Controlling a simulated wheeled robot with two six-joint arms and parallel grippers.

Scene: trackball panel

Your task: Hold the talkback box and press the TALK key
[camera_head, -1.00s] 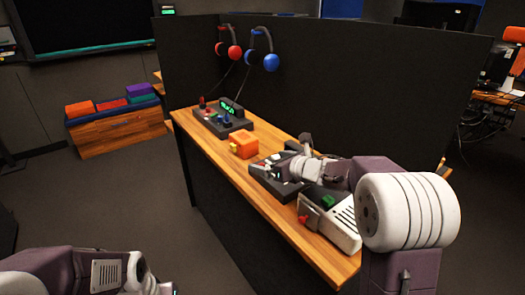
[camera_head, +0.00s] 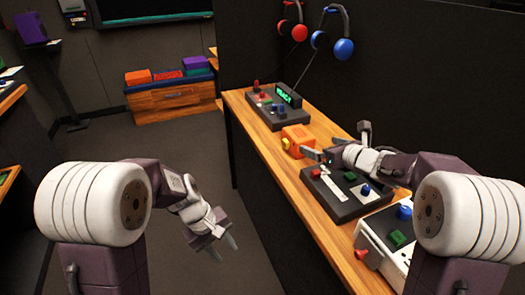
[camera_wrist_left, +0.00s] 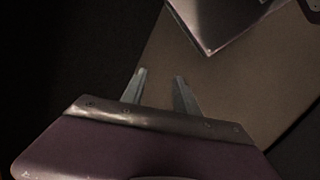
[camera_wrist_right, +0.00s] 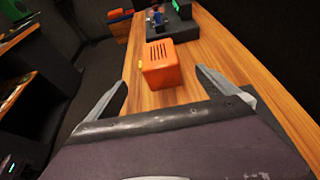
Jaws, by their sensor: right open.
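A small orange box (camera_head: 297,137) with a yellow key (camera_head: 286,143) on its left side stands on the wooden desk. In the right wrist view the orange box (camera_wrist_right: 162,68) shows dark slots and lies ahead, between the finger directions. I cannot read a TALK label. My right gripper (camera_head: 337,143) is open and empty, close to the box on its near side, not seen touching it. My left gripper (camera_head: 224,249) hangs left of the desk, pointing down, its fingers apart with nothing between them; the left wrist view shows the same gripper (camera_wrist_left: 160,76).
A black panel (camera_head: 345,207) with coloured buttons lies under my right gripper. A white box (camera_head: 375,245) with green, blue and red controls is nearer. A dark console (camera_head: 268,105) with a green display stands farther along the desk (camera_head: 265,143). Headphones (camera_head: 343,48) hang on the partition behind.

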